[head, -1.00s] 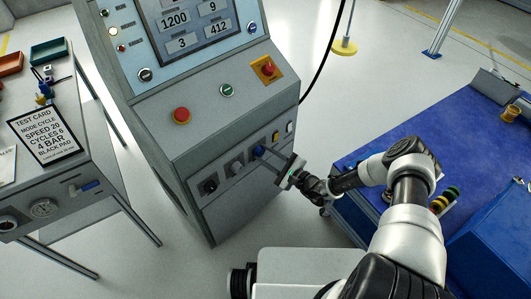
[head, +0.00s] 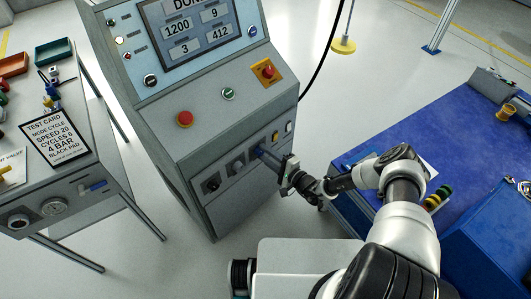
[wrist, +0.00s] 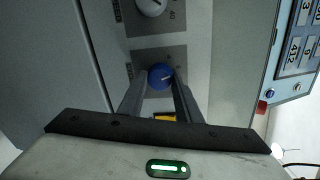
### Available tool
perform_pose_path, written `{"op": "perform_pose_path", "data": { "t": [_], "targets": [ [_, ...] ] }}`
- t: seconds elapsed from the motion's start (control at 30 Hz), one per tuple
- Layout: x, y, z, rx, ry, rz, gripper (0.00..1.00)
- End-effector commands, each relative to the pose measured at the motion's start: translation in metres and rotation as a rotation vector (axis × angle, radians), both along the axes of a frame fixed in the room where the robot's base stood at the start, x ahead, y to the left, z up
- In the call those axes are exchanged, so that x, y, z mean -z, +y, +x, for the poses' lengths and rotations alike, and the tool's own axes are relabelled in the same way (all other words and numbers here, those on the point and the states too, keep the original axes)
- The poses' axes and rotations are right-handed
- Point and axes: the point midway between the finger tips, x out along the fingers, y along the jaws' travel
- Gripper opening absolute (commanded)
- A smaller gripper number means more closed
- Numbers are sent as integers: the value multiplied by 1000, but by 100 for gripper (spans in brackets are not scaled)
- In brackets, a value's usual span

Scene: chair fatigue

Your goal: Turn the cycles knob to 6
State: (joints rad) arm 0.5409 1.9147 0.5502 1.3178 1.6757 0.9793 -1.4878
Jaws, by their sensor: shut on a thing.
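The blue cycles knob (wrist: 161,77) sits on the control panel of the grey cabinet, with a pale pointer mark on its face. My gripper (wrist: 160,92) has one finger on each side of the knob and is shut on it. In the head view my gripper (head: 268,157) reaches the lower panel from the right and partly covers the knob. The test card (head: 56,138) on the left bench reads mode cycle, speed 20, cycles 6, 4 bar, black pad.
A red button (head: 185,119) and a yellow-backed red button (head: 267,71) are above. A blue-topped bench (head: 430,125) stands to the right.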

Motion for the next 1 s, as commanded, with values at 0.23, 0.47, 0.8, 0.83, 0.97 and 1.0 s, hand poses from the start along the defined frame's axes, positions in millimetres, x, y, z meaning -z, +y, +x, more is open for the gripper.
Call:
{"op": "perform_pose_path", "data": {
  "t": [0.23,0.47,0.8,0.83,0.97,1.0],
  "targets": [
    [0,1,0,-1,-15,-15,9],
    [0,1,0,-1,-15,-15,9],
    [0,0,0,-1,-14,-14,50],
    [0,0,0,-1,-14,-14,50],
    [0,-1,-1,0,-14,-14,50],
    [0,-2,-2,0,-15,-15,50]
  ]
}}
